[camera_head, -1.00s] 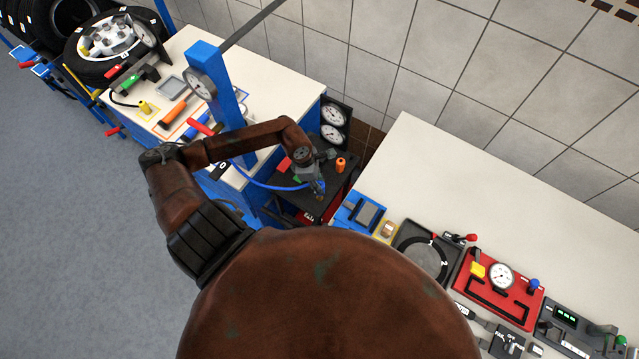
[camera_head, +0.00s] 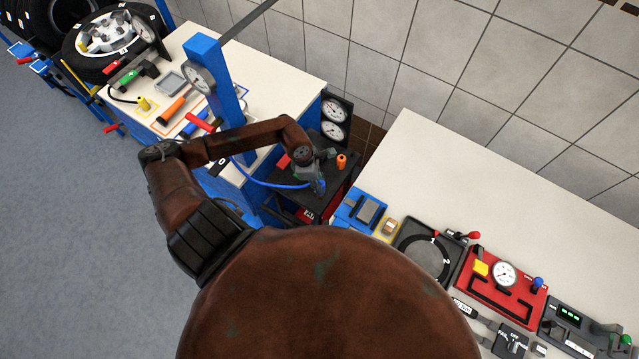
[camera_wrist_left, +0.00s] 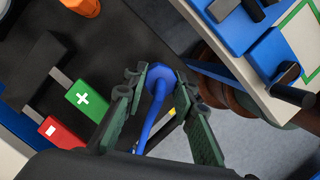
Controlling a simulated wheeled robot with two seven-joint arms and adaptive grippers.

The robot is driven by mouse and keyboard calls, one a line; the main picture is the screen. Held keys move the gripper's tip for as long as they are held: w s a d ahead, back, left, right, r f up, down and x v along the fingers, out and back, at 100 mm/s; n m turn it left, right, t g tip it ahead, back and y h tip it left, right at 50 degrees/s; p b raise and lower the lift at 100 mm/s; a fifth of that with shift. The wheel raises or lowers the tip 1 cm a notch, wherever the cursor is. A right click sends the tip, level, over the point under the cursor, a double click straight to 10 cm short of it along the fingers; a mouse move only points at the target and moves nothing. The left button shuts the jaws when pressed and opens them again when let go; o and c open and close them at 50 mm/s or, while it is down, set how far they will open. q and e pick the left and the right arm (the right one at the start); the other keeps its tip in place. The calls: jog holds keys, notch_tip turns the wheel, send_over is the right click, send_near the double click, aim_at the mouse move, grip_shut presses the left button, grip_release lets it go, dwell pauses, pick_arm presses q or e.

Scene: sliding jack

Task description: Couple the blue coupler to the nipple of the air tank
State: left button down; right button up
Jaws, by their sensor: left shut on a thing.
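My left gripper (camera_head: 316,183) is over the black-topped stand in the head view. In the left wrist view its two green-padded fingers (camera_wrist_left: 157,84) are shut around the blue coupler (camera_wrist_left: 159,77). The blue hose (camera_wrist_left: 147,122) runs from the coupler back between the fingers. In the head view the coupler (camera_head: 319,187) shows as a small blue piece at the fingertips, and the hose (camera_head: 268,184) curves in from the left. I cannot make out the air tank's nipple in either view. My right gripper is not in view.
A green plus block (camera_wrist_left: 88,98) and a red minus block (camera_wrist_left: 62,133) are near the fingers. An orange piece (camera_head: 341,160) is on the black stand top (camera_head: 325,146). A blue post (camera_head: 227,95) stands on the left bench; a white bench (camera_head: 440,165) is right.

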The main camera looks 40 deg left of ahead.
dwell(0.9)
pick_arm(q)
jog(key=shift+b, duration=0.4)
dwell(0.4)
jog(key=shift+f, duration=0.3)
jog(key=shift+f+b, duration=1.2)
jog(key=shift+b, duration=0.2)
jog(key=c, duration=1.5)
grip_release()
